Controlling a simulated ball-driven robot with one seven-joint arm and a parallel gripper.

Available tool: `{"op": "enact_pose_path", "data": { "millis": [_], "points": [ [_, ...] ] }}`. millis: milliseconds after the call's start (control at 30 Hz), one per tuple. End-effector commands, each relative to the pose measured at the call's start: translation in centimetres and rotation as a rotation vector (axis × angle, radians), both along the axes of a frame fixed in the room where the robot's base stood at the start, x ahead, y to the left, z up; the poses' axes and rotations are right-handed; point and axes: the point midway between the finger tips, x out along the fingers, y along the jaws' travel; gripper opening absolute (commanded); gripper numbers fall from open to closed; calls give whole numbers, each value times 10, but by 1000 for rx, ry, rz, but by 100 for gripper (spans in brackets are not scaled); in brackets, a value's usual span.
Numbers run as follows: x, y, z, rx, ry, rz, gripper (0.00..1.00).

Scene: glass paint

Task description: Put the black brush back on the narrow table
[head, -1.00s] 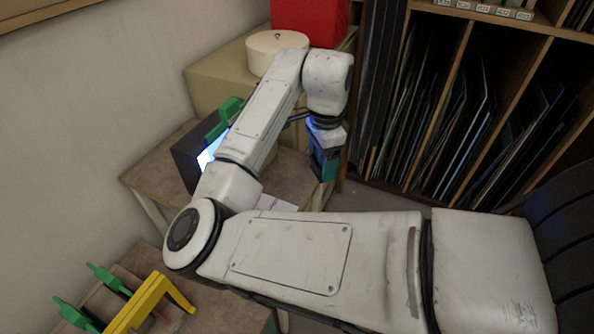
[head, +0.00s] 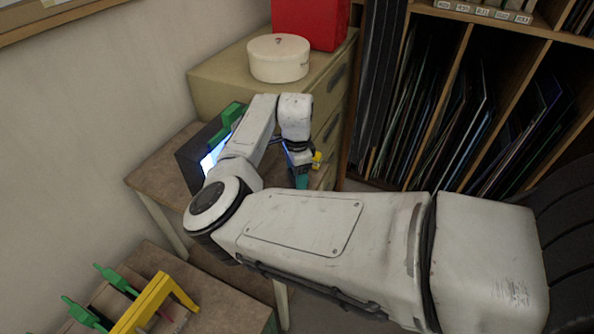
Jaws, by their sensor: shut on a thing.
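My gripper (head: 301,172) is low beside the right end of a brown-topped table (head: 150,172), in front of the drawer cabinet. Its jaws are small, dark and teal in this view, and partly covered by my wrist. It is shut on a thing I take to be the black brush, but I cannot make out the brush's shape. A small yellow thing (head: 317,160) shows right beside the gripper; I cannot tell whether they touch. A second brown-topped table (head: 222,298) stands at the lower left. I cannot tell which table is the narrow one.
A dark box with a lit face (head: 212,158) and a green clamp (head: 231,114) are on the upper table. A yellow frame (head: 150,298) and green clamps (head: 112,276) are at lower left. A beige cabinet (head: 222,82) carries a white round box (head: 278,60) and a red box (head: 310,22).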

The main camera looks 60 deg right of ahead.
Motion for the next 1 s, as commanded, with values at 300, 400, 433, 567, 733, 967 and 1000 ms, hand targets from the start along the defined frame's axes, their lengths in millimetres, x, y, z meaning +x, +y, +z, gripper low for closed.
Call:
{"op": "enact_pose_path", "data": {
  "millis": [300, 400, 433, 567, 733, 967, 1000],
  "points": [
    [0, 0, -3, -1, 1, 0, 33],
    [0, 0, -3, -1, 1, 0, 78],
    [0, 0, -3, -1, 1, 0, 81],
    [0, 0, -2, -1, 1, 0, 93],
    [0, 0, -2, -1, 1, 0, 95],
    [0, -1, 7, -4, -1, 0, 95],
    [0, -1, 12, -4, -1, 0, 95]
  ]
}}
